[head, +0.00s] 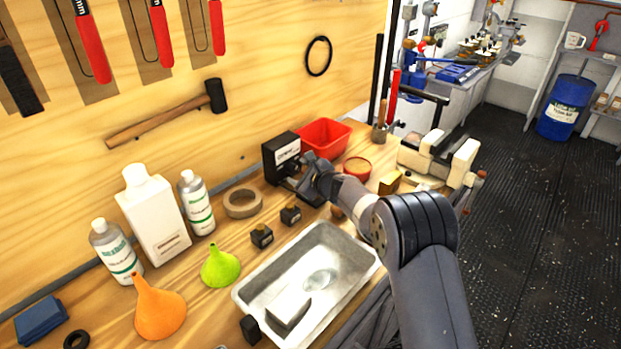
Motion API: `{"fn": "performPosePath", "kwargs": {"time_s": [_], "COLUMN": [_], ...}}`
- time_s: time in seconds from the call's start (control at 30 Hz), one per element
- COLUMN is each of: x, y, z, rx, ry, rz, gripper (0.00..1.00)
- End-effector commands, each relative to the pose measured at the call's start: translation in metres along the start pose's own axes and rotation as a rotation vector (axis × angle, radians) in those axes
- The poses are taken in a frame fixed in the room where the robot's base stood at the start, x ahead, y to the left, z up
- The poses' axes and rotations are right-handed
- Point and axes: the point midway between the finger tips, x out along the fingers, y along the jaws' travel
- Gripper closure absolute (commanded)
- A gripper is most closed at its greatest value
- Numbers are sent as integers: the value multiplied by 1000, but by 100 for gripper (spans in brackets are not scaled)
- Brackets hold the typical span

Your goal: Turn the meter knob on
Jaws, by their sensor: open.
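The meter (281,152) is a small black box with a pale label on its front. It stands on the wooden bench against the plywood wall, left of the red bin. My gripper (296,181) is right at the front of the meter, low on its face, with my arm reaching in from the lower right. The jaws are open, though they show small and dark here. My gripper and wrist cover the lower front of the meter. I cannot make out the knob, or tell whether the jaws touch it.
A red bin (325,137) and a round red-rimmed tin (357,167) stand right of the meter. A tape roll (242,203), two small black blocks and a metal tray (252,283) lie in front. Bottles, funnels (220,266) and a cream vise (462,163) flank them.

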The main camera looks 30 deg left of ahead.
Motion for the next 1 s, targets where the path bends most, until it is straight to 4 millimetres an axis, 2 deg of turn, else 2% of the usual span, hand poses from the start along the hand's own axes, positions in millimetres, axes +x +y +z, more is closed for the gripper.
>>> {"fn": "performPosePath", "kwargs": {"time_s": [0.4,0.6,0.8,1.0], "x": [-63,-87,-97,-98], "y": [0,0,0,0], "z": [-2,-2,-1,-1], "rx": [1,1,1,1], "ry": [1,1,1,1], "rz": [-3,-2,-1,-1], "gripper": [48,48,48,48]}}
